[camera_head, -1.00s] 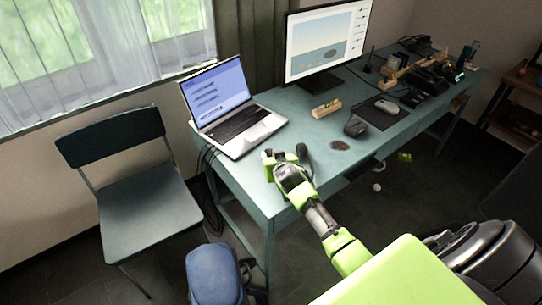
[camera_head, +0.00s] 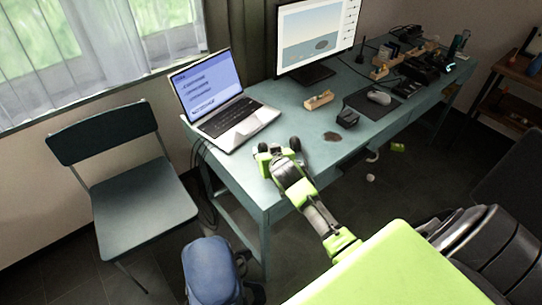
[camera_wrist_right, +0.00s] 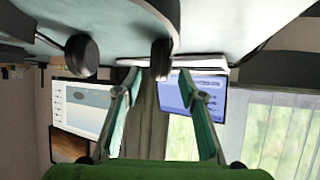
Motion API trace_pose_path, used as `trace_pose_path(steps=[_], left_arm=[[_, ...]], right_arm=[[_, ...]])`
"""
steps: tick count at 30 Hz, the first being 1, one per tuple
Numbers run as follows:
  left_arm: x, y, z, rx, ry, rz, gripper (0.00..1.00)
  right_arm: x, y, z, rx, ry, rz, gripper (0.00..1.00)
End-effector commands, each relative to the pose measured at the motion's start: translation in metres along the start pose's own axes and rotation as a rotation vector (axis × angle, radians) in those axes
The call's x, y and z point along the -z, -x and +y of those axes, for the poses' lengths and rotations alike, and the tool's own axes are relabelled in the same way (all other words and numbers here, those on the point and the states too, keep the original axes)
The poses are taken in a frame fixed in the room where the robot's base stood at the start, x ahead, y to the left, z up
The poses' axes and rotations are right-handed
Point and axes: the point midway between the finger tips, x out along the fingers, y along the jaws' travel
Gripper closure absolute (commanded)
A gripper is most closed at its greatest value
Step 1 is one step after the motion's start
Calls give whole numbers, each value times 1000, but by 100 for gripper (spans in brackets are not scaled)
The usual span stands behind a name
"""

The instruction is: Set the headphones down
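The dark headphones (camera_head: 295,144) are at the front left part of the teal table (camera_head: 235,172), right of the laptop, partly hidden by my right gripper. In the right wrist view one round ear cup (camera_wrist_right: 82,56) shows left of the fingers. Another dark part of the headphones (camera_wrist_right: 160,59) shows between the fingertips, with space on both sides. My right gripper (camera_head: 275,156) is at the headphones, low over the tabletop. Its fingers (camera_wrist_right: 158,80) are spread in the right wrist view and do not close on anything. My left gripper is in neither view.
An open laptop (camera_head: 240,124) stands close behind the gripper. A monitor (camera_head: 316,40), a small wooden block (camera_head: 318,100), a dark box-like item (camera_head: 347,118) and a mouse (camera_head: 379,97) are farther along. A chair (camera_head: 140,210) and a blue bag (camera_head: 212,270) stand at the left.

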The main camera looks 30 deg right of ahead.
Motion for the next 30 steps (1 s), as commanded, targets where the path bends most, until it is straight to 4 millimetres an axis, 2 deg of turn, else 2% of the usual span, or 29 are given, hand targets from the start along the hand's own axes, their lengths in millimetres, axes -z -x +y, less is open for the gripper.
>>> trace_pose_path(steps=[6,13,19,30], left_arm=[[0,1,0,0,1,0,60],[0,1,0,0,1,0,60],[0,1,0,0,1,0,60],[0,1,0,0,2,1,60]], right_arm=[[-1,44,-1,2,-1,-1,63],[-1,77,0,0,-1,0,63],[0,88,0,0,-1,0,63],[0,89,0,0,0,-1,63]])
